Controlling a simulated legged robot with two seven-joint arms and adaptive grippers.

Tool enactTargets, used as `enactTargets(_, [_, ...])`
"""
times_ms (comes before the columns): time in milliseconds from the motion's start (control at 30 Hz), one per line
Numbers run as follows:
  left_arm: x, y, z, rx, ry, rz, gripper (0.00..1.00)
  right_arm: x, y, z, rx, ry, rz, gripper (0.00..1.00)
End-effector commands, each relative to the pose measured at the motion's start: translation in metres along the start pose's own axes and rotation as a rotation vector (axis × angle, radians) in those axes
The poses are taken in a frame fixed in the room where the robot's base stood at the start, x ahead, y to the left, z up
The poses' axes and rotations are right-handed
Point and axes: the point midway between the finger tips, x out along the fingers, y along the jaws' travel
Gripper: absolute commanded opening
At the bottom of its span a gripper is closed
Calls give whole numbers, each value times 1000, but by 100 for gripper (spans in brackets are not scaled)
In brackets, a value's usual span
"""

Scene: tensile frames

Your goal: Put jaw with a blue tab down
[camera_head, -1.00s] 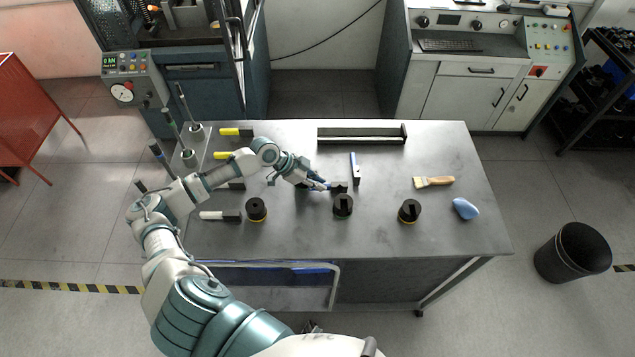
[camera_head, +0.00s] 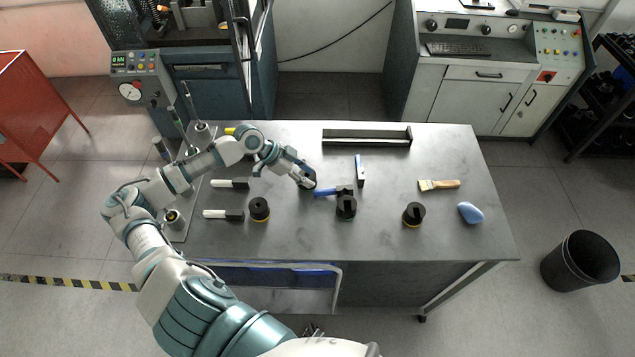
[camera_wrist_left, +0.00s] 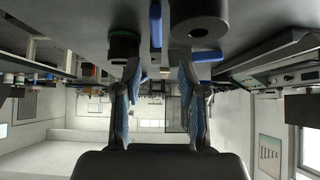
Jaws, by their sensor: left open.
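The jaw with a blue tab lies on the grey table (camera_head: 300,235). Its blue tab (camera_head: 325,192) points left and its dark block (camera_head: 345,190) is on the right, just behind a black round piece with a green band (camera_head: 346,208). My left gripper (camera_head: 308,182) is open, just left of the tab's end and apart from it. In the left wrist view, the two fingers (camera_wrist_left: 158,95) stand apart with nothing between them. My right gripper is not in view.
Jaws with white tabs (camera_head: 223,214) lie at the left of the table. The front middle is clear.

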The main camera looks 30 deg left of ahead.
Motion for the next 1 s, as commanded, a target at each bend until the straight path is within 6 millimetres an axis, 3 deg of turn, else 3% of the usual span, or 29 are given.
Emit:
enactTargets(100, [-23, 0, 1, 1, -5, -1, 41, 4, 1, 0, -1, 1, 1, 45])
enactTargets(300, [-44, 0, 1, 0, -2, 1, 41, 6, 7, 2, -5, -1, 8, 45])
enactTargets(867, [-47, 0, 0, 0, 1, 2, 41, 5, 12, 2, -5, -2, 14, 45])
enactTargets(1000, [-54, 0, -7, 1, 1, 1, 41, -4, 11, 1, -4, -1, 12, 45])
